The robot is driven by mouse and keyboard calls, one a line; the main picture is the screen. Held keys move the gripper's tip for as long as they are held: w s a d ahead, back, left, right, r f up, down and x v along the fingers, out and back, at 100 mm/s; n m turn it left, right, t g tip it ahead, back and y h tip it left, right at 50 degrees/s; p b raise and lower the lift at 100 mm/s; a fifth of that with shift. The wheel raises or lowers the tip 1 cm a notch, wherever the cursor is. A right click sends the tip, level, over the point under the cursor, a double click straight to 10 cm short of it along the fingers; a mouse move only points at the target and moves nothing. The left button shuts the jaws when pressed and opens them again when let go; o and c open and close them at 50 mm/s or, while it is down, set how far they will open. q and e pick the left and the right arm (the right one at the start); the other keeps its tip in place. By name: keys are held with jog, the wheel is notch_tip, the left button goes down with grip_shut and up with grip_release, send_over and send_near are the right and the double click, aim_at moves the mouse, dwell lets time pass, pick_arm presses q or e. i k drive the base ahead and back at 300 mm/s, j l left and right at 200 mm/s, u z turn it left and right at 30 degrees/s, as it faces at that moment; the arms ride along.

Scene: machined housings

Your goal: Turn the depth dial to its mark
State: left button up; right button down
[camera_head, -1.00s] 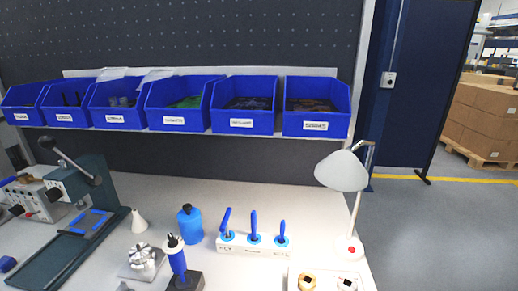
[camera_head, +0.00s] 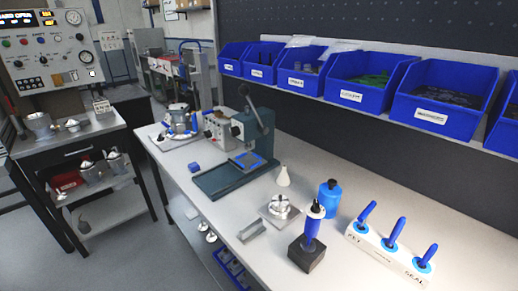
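Neither of my grippers is in view. I cannot make out for sure which part is the depth dial. A dark green bench press (camera_head: 243,133) with a raised black lever stands on the workbench (camera_head: 165,162). A small grey box with knobs (camera_head: 216,128) stands just left of the press. Left of that is a round metal device (camera_head: 180,118) on a light base. Any dial marks on these are too small to read.
A control panel (camera_head: 60,58) with displays and knobs stands at far left above a cart with metal parts. Blue bins (camera_head: 365,82) line the shelf. A blue-handled tool (camera_head: 312,225), a blue bottle (camera_head: 330,194) and a labelled three-handle rack (camera_head: 383,258) stand on the bench front.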

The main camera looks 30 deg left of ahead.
aim_at(235, 131)
jog(key=j+u, duration=0.9)
jog(key=i+j+u, duration=0.2)
jog(key=j+u, duration=0.25)
